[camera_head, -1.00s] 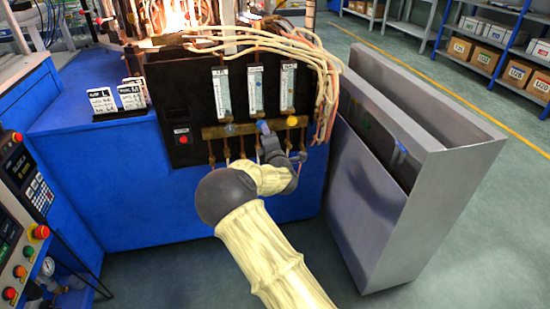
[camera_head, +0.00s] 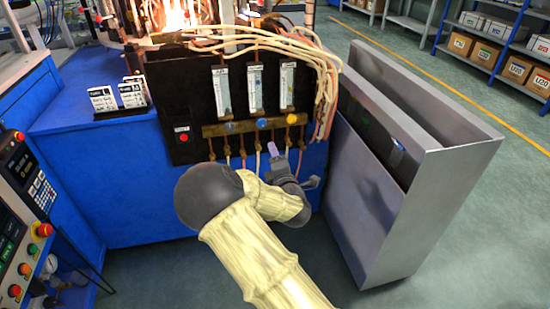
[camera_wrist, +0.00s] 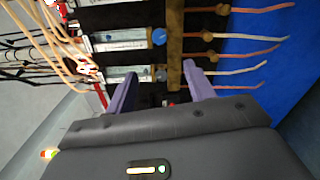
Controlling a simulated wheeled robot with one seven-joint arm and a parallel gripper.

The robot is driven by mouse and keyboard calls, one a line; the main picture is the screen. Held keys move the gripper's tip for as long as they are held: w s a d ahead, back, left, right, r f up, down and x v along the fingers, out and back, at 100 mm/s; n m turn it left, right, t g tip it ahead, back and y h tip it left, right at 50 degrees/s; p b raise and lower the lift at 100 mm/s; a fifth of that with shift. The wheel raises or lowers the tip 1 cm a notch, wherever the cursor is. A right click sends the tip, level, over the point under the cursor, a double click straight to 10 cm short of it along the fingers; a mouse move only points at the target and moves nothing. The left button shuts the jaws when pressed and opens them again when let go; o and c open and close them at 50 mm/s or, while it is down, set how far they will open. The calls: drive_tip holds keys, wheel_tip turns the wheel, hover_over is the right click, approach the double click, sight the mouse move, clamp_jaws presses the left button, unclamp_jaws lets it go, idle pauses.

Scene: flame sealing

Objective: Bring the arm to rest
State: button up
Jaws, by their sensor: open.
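My gripper (camera_head: 273,150) is open and empty in front of the black panel of the flame machine, a little below its brass manifold. In the wrist view the two purple fingers of my gripper (camera_wrist: 160,88) stand apart with nothing held between them. I see no contact between the fingers and the knobs.
A grey open-topped metal bin (camera_head: 450,175) stands close to the right of my gripper. Hoses (camera_head: 325,80) hang at the panel's right edge. A red button (camera_head: 183,138) is on the panel's left. A control console (camera_head: 25,200) stands at far left. Floor (camera_head: 150,270) is clear in front.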

drive_tip(key=s+d+f+m+g+h, duration=0.2)
drive_tip(key=s+d+m+g+h, duration=0.1)
drive_tip(key=d+m, duration=0.4)
drive_tip(key=s+d+f+m+g+h, duration=0.3)
drive_tip(key=d+m, duration=0.3)
drive_tip(key=d, duration=0.2)
drive_tip(key=s+d+r+m+g+y, duration=0.15)
drive_tip(key=s+m+g, duration=0.3)
drive_tip(key=s, duration=0.65)
drive_tip(key=s+d+r+m+g+h, duration=0.15)
drive_tip(key=s+m+g, duration=0.35)
drive_tip(key=s, duration=0.7)
wheel_tip(320, 180, up, 33)
drive_tip(key=y+p, duration=0.1)
drive_tip(key=p, duration=3.1)
drive_tip(key=shift+s+d+f+m+t, duration=0.15)
drive_tip(key=shift+f+m+t, duration=0.05)
drive_tip(key=shift+m+t, duration=0.15)
